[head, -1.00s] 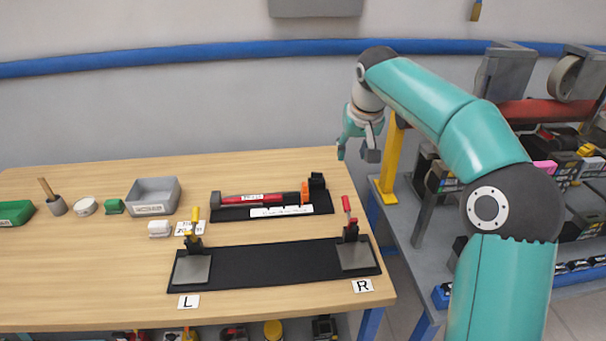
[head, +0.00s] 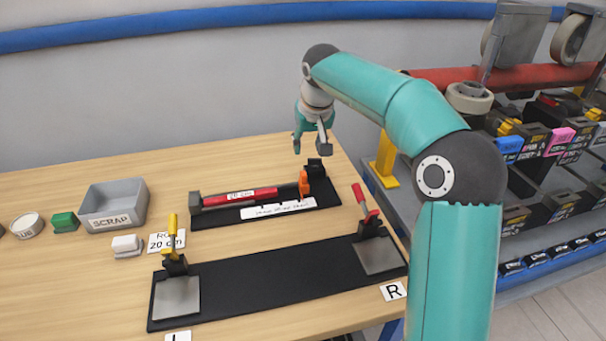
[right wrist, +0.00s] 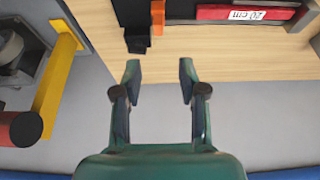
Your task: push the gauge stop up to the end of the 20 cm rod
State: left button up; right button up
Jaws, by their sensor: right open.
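The orange gauge stop (head: 304,184) stands near the right end of the black gauge base (head: 213,219). The red rod labelled 20 cm (head: 262,194) lies on that base, left of the stop. A dark stretch shows between the red part and the stop; I cannot tell what it is. The stop also shows in the right wrist view (right wrist: 158,17). My right gripper (head: 311,147) is open and empty, above and behind the right end of the gauge. In the right wrist view my right gripper (right wrist: 158,70) points toward the stop and the black end block (right wrist: 137,40). My left gripper is not in view.
A black plate (head: 270,285) with a yellow-handled clamp (head: 174,240) and a red-handled clamp (head: 366,210) lies in front. A grey SCRAP tray (head: 113,208) is at left. A yellow post (head: 384,160) and shelving stand beyond the table's right edge.

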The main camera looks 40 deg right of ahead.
aim_at(303, 174)
jog(key=p+x, duration=0.1)
jog(key=x, duration=1.3)
jog(key=shift+s+d+f, duration=0.15)
grip_shut()
